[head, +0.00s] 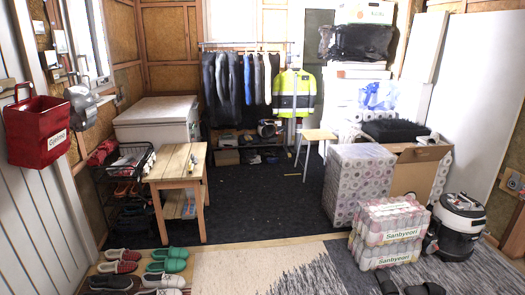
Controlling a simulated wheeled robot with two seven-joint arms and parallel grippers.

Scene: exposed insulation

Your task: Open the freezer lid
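The white chest freezer (156,128) stands at the back left, against the wood-and-insulation wall. Its lid (157,109) looks shut and lies flat on top. The freezer's lower front is partly hidden behind the wooden table (178,165) and the black wire rack (125,162). No handle can be made out on it at this size. Neither of my grippers shows in the head view.
Dark carpet (265,205) between the table and the wrapped roll stack (357,185) is free. Shoes (168,262) lie at the front left. A stool (318,136) and clothes rack (245,80) stand behind. A vacuum (459,225) stands right.

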